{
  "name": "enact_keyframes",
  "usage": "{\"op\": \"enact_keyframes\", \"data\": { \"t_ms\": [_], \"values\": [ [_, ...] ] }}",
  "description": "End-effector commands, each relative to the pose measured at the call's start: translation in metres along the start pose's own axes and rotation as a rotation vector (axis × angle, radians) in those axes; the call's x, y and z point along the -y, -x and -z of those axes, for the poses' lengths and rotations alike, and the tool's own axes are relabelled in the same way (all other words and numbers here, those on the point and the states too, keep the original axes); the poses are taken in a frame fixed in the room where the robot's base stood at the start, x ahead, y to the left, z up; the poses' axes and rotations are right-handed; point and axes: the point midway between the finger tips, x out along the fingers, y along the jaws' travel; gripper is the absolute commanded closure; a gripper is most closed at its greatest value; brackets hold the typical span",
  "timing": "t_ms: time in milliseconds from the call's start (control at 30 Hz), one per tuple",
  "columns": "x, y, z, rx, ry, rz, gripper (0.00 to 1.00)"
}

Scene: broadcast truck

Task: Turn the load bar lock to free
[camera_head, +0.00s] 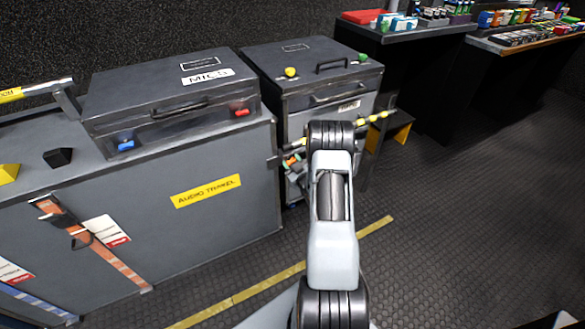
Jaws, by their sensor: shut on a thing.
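A yellow-and-black striped bar (378,117), which looks like the load bar, runs across the front of the grey case cart (310,75). Its middle is hidden behind my arm, and a short piece of it shows on the arm's left. I cannot make out its lock, which may be behind the arm. My arm reaches forward from the bottom centre up to the bar. My gripper is hidden behind the arm's last visible joint, so its fingers and anything between them do not show.
A grey audio trunk (205,235) with a case labelled MICS (170,95) on top stands at left. Small coloured items (293,162) sit under the bar. A yellow stool (395,133) is right of the cart. The floor (480,200) at right is open.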

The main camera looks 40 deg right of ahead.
Motion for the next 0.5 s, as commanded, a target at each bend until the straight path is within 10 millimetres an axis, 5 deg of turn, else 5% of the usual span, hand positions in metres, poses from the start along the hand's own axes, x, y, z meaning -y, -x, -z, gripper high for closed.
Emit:
{"op": "enact_keyframes", "data": {
  "t_ms": [500],
  "values": [
    [0.0039, -0.0001, -0.0067, -0.002, 0.494, -0.001, 0.79]
  ]
}}
